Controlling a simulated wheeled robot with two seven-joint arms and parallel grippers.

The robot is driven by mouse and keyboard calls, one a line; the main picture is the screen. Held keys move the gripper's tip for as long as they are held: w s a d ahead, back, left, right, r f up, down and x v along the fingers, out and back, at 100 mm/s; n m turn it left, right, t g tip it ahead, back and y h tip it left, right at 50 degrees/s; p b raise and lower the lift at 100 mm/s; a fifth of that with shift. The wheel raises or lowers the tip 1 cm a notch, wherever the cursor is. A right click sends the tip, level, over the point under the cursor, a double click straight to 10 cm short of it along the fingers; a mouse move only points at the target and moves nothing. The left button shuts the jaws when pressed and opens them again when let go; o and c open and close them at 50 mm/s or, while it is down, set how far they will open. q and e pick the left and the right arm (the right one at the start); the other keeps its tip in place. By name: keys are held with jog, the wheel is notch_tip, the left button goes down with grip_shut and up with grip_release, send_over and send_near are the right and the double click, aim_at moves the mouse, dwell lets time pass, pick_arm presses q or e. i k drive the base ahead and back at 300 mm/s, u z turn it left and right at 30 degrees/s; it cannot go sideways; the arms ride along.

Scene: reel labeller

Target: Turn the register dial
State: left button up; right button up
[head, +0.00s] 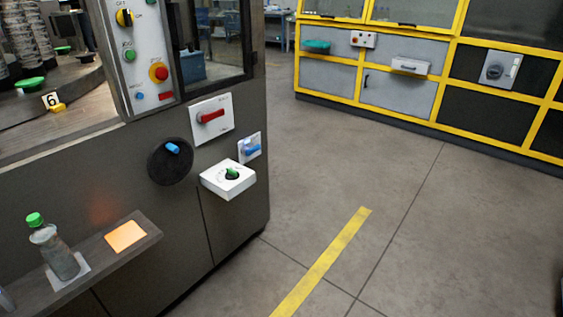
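A white box with a small round dial (233,174) sticks out from the lower right of the dark machine's front. The dial has a green pointer on a dark centre and faint marks around it, too small to read. A black round handwheel (168,163) with a blue grip is to its left. I cannot read which control is labelled register. Neither of my grippers is in view, and nothing touches these controls.
A red-handled switch (211,117) and a blue switch (250,148) sit above the box. The control panel (145,55) is higher. A shelf (80,258) holds a green-capped bottle (55,250) and an orange note (126,236). Floor to the right is clear.

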aim_at(231, 174)
jog(key=z, duration=0.1)
jog(key=i, duration=0.9)
jog(key=u, duration=0.8)
jog(key=i, duration=0.5)
jog(key=u, duration=0.45)
